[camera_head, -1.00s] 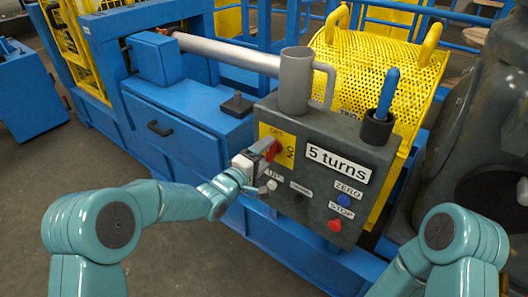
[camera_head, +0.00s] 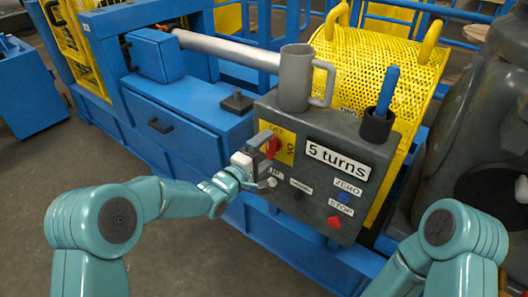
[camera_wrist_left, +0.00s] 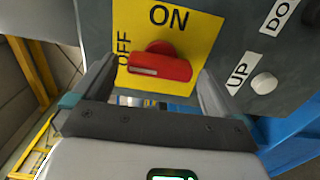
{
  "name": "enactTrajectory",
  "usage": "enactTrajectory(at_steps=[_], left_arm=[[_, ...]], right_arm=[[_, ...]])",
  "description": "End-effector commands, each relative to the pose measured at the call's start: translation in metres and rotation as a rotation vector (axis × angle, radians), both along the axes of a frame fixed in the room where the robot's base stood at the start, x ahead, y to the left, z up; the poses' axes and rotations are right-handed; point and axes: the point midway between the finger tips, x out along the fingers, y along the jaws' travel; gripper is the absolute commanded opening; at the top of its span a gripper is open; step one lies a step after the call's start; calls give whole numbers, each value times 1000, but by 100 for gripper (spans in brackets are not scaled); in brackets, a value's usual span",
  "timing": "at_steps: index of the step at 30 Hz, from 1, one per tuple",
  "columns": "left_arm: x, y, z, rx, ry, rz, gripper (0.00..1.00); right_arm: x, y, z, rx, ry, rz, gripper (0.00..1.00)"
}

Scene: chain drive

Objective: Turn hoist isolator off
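The hoist isolator is a red rotary handle (camera_head: 272,147) on a yellow plate (camera_head: 286,154), at the upper left of the grey control panel's face. In the left wrist view the red handle (camera_wrist_left: 160,66) lies roughly crosswise, one end towards the OFF lettering at left. ON is printed above it on the yellow plate (camera_wrist_left: 205,35). My left gripper (camera_head: 262,158) is at the handle. My right gripper is out of view.
The grey panel (camera_head: 320,185) carries a "5 turns" sign, a blue ZERO button (camera_head: 343,197) and a red STOP button (camera_head: 334,222). A white UP button (camera_wrist_left: 264,83) sits close to my left gripper. A grey mug-like holder (camera_head: 295,80) and a blue-handled post (camera_head: 386,92) stand on top.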

Motion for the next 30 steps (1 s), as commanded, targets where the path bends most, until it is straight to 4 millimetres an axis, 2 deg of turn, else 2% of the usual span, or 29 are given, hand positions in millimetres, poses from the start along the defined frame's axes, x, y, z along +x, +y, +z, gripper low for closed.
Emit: enactTrajectory(at_steps=[5, 8, 21, 24, 30], left_arm=[[-2, 2, 0, 1, -1, 1, 100], [-11, 10, 1, 1, 2, 2, 100], [-100, 75, 1, 0, 1, 3, 100], [-115, 85, 1, 1, 1, 3, 100], [-131, 95, 0, 0, 0, 1, 100]], right_arm=[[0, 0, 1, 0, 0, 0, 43], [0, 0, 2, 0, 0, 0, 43], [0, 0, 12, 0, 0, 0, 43], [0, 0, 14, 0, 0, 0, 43], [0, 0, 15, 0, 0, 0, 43]])
